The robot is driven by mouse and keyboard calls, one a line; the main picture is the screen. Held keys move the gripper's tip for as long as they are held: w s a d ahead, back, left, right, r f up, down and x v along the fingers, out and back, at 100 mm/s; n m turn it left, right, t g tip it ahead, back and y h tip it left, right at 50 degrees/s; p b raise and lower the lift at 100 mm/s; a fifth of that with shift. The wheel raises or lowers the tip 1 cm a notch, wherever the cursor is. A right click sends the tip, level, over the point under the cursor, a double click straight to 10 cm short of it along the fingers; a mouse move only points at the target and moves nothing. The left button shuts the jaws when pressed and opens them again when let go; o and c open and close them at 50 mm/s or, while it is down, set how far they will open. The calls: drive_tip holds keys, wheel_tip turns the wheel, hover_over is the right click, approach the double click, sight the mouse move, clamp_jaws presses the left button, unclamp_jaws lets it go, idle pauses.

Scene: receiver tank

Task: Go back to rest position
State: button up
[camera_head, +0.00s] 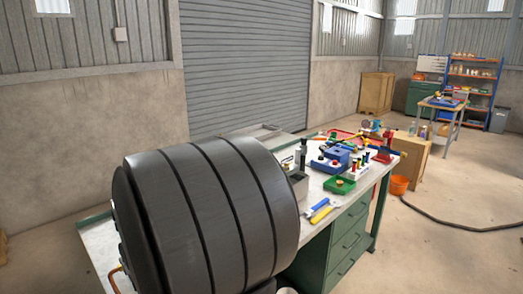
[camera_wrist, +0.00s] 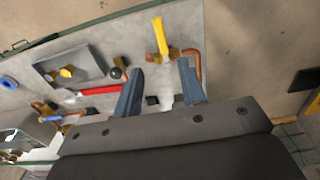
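My gripper (camera_wrist: 160,68) shows in the wrist view with its two blue-grey fingers spread apart. Nothing is held between the fingertips, where the grey bench top (camera_wrist: 152,75) shows through. A yellow-handled valve (camera_wrist: 160,37) on copper pipe lies just beyond the fingertips. A red handle (camera_wrist: 100,90) lies left of the left finger. A small white thing (camera_wrist: 166,102) shows between the finger bases, apart from the tips as far as I can see. In the head view my gripper cannot be made out; a large dark ribbed shape hides the left part of the bench.
The workbench (camera_head: 345,205) carries a blue device (camera_head: 335,157), a green tray (camera_head: 339,186) and yellow and blue tools (camera_head: 320,212). In the wrist view a grey box (camera_wrist: 72,68) stands at upper left. An orange bucket (camera_head: 398,185) and a dark hose (camera_head: 455,225) are on the floor.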

wheel_tip(320, 180, up, 6)
drive_tip(key=f, duration=0.1)
wheel_tip(320, 180, down, 17)
drive_tip(key=shift+s+r, duration=0.1)
drive_tip(key=shift+a+r+m, duration=0.1)
drive_tip(key=shift+a+m, duration=0.05)
drive_tip(key=shift+m, duration=0.15)
drive_tip(key=shift+s+a+m, duration=0.3)
drive_tip(key=shift+m, duration=0.5)
drive_tip(key=shift+o, duration=0.3)
